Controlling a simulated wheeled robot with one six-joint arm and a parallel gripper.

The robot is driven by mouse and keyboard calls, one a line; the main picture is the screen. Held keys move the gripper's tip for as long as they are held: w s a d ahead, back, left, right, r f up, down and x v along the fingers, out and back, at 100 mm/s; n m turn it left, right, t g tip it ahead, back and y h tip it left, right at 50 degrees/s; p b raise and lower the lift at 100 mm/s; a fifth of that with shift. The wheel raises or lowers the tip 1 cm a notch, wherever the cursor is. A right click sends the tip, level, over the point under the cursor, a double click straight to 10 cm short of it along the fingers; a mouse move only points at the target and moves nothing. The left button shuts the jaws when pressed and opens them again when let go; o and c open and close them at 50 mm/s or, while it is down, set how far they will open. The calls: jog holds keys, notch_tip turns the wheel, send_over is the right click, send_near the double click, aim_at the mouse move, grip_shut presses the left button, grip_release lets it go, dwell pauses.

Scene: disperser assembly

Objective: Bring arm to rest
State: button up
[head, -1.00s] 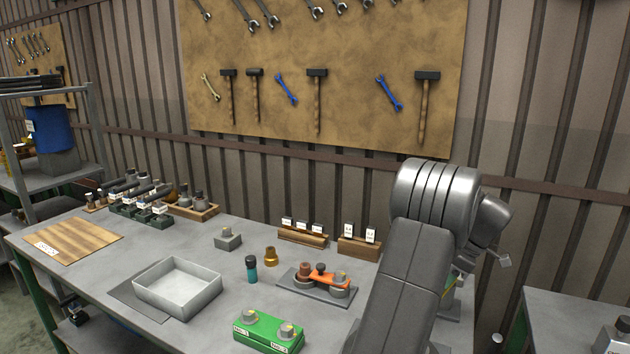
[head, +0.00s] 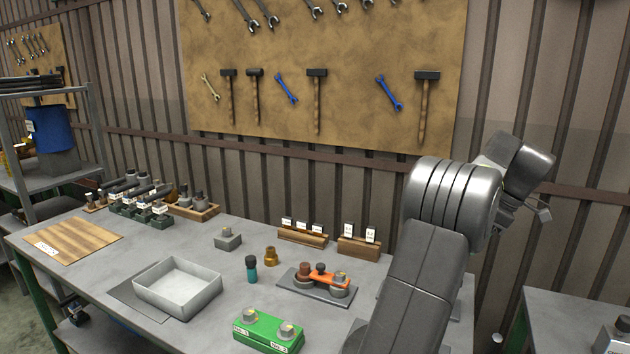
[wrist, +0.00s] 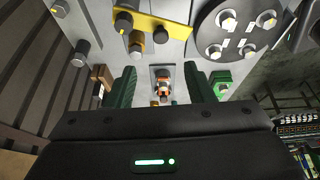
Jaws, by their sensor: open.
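My gripper (wrist: 160,88) shows in the wrist view as two green fingers spread apart, with no object held between them. Beyond the gap a small orange and dark part lies in the distance on a grey surface, apart from the fingers. In the head view my arm rises at the right of the bench, its wrist links bent up and to the right. The gripper fingers cannot be made out there.
The grey workbench (head: 110,285) holds a grey tray (head: 178,290), a green block (head: 268,333), an orange part (head: 329,279) on a plate and a wooden board (head: 75,238). A tool board (head: 350,100) hangs behind. Another table (head: 570,310) stands at the right.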

jog(key=x, duration=1.3)
jog(key=shift+a+f, duration=0.25)
jog(key=shift+a, duration=0.05)
jog(key=shift+w+a+m+t, duration=0.4)
jog(key=shift+w+a+m, duration=0.1)
jog(key=shift+m, duration=0.6)
jog(key=w+a+r+m+t+h+p, duration=0.1)
jog(key=w+m+h+p, duration=0.3)
jog(key=m, duration=0.7)
jog(key=shift+w+r+m+t+p, duration=0.4)
jog(key=shift+w+r+p, duration=0.3)
jog(key=shift+r+p, duration=0.2)
jog(key=shift+a, duration=0.1)
